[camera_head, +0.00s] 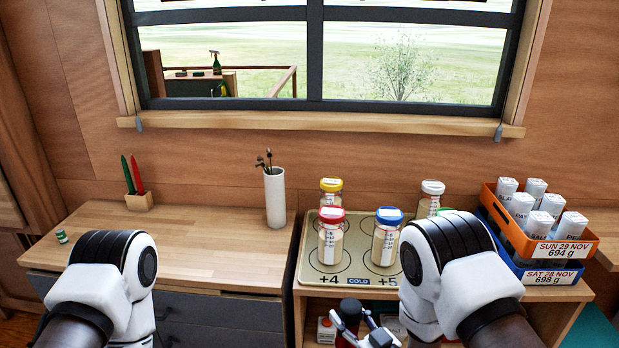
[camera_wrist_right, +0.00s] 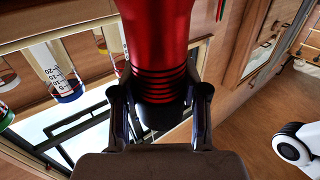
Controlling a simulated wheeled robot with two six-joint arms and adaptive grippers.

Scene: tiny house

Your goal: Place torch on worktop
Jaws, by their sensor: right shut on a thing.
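The torch (camera_wrist_right: 158,40) is red with a black ribbed end and fills the upper middle of the right wrist view. My right gripper (camera_wrist_right: 160,97) is shut on it, with one finger on each side of the ribbed end. In the head view my right gripper (camera_head: 356,321) is low in the picture, in front of the shelf unit and below its top; the torch is not clear there. The wooden worktop (camera_head: 200,245) is at the left under the window. My left arm is in front of it, and its gripper is out of view.
A pencil holder (camera_head: 139,201), a white cylinder (camera_head: 275,198) and a small green-labelled jar (camera_head: 62,236) stand on the worktop. Its middle is clear. To the right, a tray (camera_head: 312,262) carries several lidded jars, beside stacked orange and blue crates (camera_head: 541,247).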

